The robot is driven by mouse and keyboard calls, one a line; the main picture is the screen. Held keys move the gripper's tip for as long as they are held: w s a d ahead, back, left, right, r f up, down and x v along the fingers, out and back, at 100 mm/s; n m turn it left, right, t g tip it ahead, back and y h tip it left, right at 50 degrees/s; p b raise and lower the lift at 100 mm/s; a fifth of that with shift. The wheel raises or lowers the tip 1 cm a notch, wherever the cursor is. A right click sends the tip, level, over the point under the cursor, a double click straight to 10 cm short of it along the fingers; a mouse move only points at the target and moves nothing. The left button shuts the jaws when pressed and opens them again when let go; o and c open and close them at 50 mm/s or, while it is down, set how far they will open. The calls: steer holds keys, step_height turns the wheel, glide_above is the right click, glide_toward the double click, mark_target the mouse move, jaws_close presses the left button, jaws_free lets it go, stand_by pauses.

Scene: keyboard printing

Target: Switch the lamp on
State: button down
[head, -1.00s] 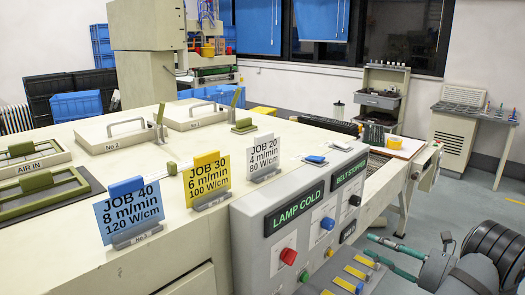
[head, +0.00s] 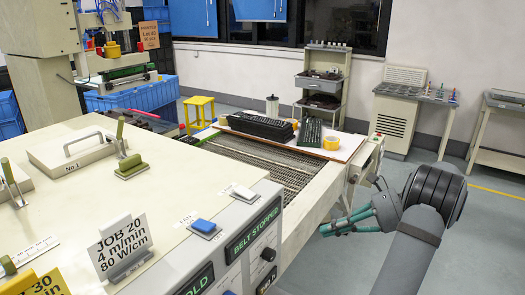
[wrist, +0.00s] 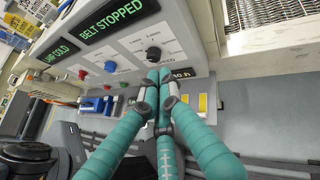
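The control panel (wrist: 120,35) carries a green-lit "LAMP COLD" display (wrist: 55,53) and a "BELT STOPPED" display (wrist: 118,18). Below them in the wrist view are a red button (wrist: 82,74), a blue button (wrist: 110,66) and a black knob (wrist: 153,53). My gripper (wrist: 160,74) has teal fingers that look closed together, with nothing visible between them. In the wrist view its tips overlap the panel's lower edge just below the knob. In the head view my gripper (head: 330,228) is right of the panel, apart from it; the "LAMP COLD" display there is cut off.
A conveyor belt (head: 270,168) runs behind the panel, with a board (head: 345,148) holding dark keyboards and yellow tape across it. The "JOB 20" card (head: 122,245) stands on the machine top. Floor is open at right.

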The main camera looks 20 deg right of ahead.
steer(key=w+a+r+n+g+h+p, duration=0.4)
steer(key=a+r+n+g+p, duration=0.15)
steer(key=a+r+p, duration=0.45)
step_height(320, 180, up, 16)
steer(key=n+t+h+p, duration=0.2)
steer(key=n+h+p, duration=0.4)
glide_above(242, 190)
steer(key=s+d, duration=0.2)
steer(key=shift+s+a+r, duration=0.1)
steer(key=shift+s, duration=0.1)
steer(key=f, duration=0.4)
steer(key=w+a+f+b, duration=0.1)
steer(key=f, duration=0.4)
steer(key=w+f+b, duration=0.1)
steer(key=f, duration=0.4)
steer(key=shift+a, duration=0.25)
steer(key=shift+r, duration=0.1)
